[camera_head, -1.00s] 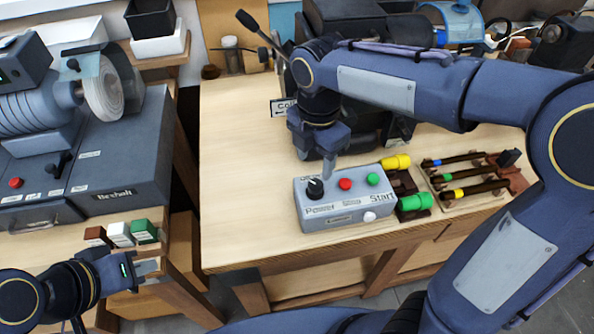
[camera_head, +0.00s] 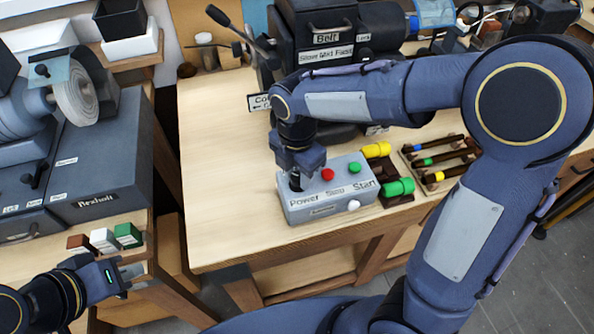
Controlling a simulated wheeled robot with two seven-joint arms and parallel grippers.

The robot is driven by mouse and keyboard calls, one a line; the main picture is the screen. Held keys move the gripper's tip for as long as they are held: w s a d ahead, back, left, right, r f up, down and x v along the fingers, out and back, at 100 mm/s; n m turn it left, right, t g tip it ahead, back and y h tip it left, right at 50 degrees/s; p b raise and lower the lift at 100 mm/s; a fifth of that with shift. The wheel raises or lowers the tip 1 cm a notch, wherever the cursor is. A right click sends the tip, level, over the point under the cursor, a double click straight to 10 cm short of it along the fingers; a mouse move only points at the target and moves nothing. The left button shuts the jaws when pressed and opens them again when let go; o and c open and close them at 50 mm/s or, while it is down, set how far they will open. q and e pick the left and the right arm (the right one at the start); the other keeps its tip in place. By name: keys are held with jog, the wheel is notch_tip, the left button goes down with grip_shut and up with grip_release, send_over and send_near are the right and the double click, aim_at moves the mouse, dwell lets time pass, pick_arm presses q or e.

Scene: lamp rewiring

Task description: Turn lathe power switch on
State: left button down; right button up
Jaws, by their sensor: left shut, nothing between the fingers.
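The grey control box (camera_head: 325,209) stands on the wooden table, with labels reading Power, Stop and Start. It carries a red button (camera_head: 327,174), a green button (camera_head: 354,167) and a white button (camera_head: 353,205). The black power knob (camera_head: 296,186) is at its left end, mostly hidden by my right gripper (camera_head: 297,177). That gripper points down right at the knob; whether its fingers touch or grip it I cannot tell. My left gripper (camera_head: 131,271) is shut and empty at the lower left, away from the box.
Yellow (camera_head: 377,149) and green (camera_head: 399,187) plug-like parts stand right of the box. A rack of handled tools (camera_head: 436,160) lies further right. The dark lathe (camera_head: 319,50) stands behind. The table's left part (camera_head: 220,160) is clear.

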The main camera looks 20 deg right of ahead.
jog(key=c, duration=0.5)
jog(key=shift+m, duration=0.3)
jog(key=m, duration=0.3)
jog(key=shift+w, duration=0.1)
jog(key=m, duration=0.9)
jog(key=shift+w+m, duration=0.1)
jog(key=shift+m, duration=0.2)
jog(key=m, duration=0.4)
jog(key=shift+m, duration=0.3)
jog(key=shift+w, duration=0.1)
